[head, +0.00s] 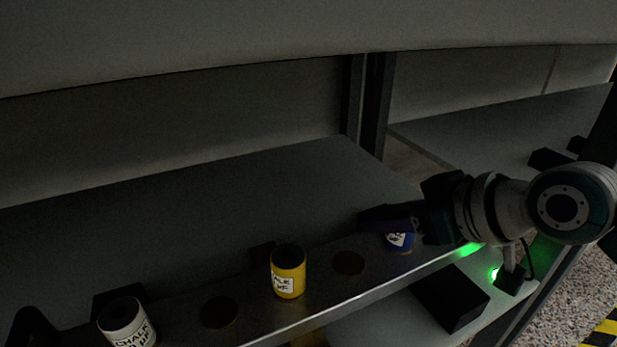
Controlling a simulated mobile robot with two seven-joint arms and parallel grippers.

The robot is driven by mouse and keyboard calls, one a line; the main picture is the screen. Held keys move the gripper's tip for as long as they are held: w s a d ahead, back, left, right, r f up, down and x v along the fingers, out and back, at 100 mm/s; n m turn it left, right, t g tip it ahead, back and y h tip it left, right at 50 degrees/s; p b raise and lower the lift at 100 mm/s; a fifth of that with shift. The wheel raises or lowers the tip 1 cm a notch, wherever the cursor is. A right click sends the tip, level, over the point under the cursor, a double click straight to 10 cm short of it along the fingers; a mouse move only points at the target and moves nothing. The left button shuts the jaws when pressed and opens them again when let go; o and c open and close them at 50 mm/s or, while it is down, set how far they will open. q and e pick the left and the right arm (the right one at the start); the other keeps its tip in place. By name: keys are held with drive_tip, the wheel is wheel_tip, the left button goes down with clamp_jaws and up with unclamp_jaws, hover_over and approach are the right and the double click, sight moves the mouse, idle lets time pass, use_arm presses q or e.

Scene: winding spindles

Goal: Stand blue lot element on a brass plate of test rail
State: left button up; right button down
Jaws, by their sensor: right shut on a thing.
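The blue lot element (401,243) is at the right part of the test rail (318,299), low and close to the rail's surface. A white label shows on its front, and its top is hidden by my right gripper (388,222). My right gripper comes in from the right and is shut on the blue element. I cannot tell whether the element touches the rail or a plate under it. Two dark round plates (349,263) lie bare on the rail, the other one (218,312) further left. My left gripper is not in view.
A yellow labelled cylinder (288,272) stands on the rail between the two bare plates. A white labelled cylinder (126,324) stands at the rail's left end. A grey shelf (230,205) lies behind the rail. A black box (449,298) is below my right arm.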

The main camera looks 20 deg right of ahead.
drive_tip(key=shift+r, duration=0.1)
drive_tip(key=shift+c, duration=2)
unclamp_jaws()
drive_tip(key=shift+s+d+r+p, duration=0.1)
drive_tip(key=shift+r+p, duration=0.15)
drive_tip(key=shift+p, duration=0.1)
drive_tip(key=p+v, duration=0.6)
drive_tip(key=v, duration=0.5)
drive_tip(key=s+a+g+h, duration=0.1)
drive_tip(key=s+a+g, duration=0.2)
drive_tip(key=s, duration=0.4)
drive_tip(key=s+a+m+g+h, duration=0.1)
drive_tip(key=s+a+g, duration=0.2)
drive_tip(key=s+a, duration=0.2)
drive_tip(key=s, duration=0.2)
drive_tip(key=shift+s+f+g+h, duration=0.3)
drive_tip(key=shift+f+h, duration=0.1)
